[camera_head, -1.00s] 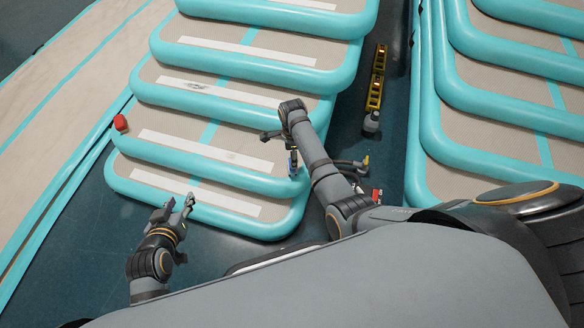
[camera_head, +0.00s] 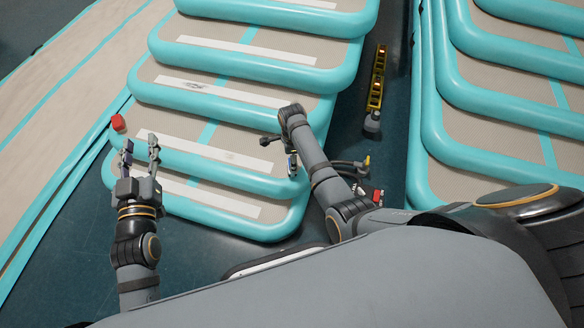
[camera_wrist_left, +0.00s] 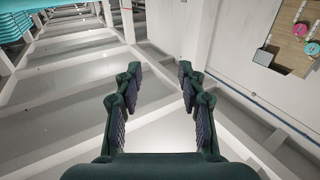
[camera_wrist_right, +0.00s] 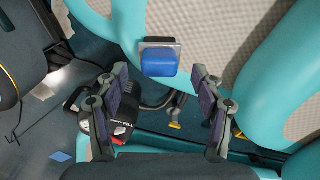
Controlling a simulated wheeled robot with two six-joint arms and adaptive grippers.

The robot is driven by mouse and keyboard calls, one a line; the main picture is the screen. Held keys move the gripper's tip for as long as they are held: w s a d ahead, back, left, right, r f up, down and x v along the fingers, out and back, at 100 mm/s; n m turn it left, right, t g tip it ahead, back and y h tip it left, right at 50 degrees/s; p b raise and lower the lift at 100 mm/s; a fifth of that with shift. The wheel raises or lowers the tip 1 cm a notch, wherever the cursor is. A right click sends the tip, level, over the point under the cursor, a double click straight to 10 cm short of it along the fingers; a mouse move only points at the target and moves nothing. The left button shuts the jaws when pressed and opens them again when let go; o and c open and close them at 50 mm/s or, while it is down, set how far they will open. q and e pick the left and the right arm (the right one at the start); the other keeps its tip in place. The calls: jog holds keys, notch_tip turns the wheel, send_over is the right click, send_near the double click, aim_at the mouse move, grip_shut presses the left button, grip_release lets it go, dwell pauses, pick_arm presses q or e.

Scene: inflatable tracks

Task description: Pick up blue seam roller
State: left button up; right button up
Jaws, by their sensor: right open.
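The blue seam roller (camera_wrist_right: 159,61) shows in the right wrist view as a blue block with a metal frame behind it, at the edge of the turquoise inflatable. My right gripper (camera_wrist_right: 160,75) is open, with its fingers on either side of the roller in that view. I cannot tell how far away the roller is, and no contact shows. In the head view the right gripper (camera_head: 279,152) hangs over the lower right of the stepped track, partly hidden by its arm. My left gripper (camera_head: 140,146) is open and empty, fingers pointing up; its fingers also show in the left wrist view (camera_wrist_left: 159,75).
A red object (camera_head: 118,122) lies on the track's left edge, near my left gripper. A yellow level-like tool (camera_head: 377,78) and cables (camera_head: 350,167) lie in the dark floor gap between the tracks. Another stepped track (camera_head: 500,125) stands at right.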

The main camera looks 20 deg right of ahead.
jog(key=shift+f+b, duration=0.5)
jog(key=shift+f, duration=0.25)
jog(key=shift+f+b, duration=0.45)
jog(key=shift+f, duration=0.35)
pick_arm(q)
jog(key=s+r+m+t+h, duration=0.1)
jog(key=s+r+t, duration=0.3)
jog(key=r, duration=1.4)
jog(key=t, duration=0.4)
jog(key=shift+s+d+t, duration=0.15)
jog(key=shift+t, duration=0.15)
pick_arm(e)
jog(key=shift+c, duration=0.3)
grip_shut()
pick_arm(q)
jog(key=shift+f, duration=0.1)
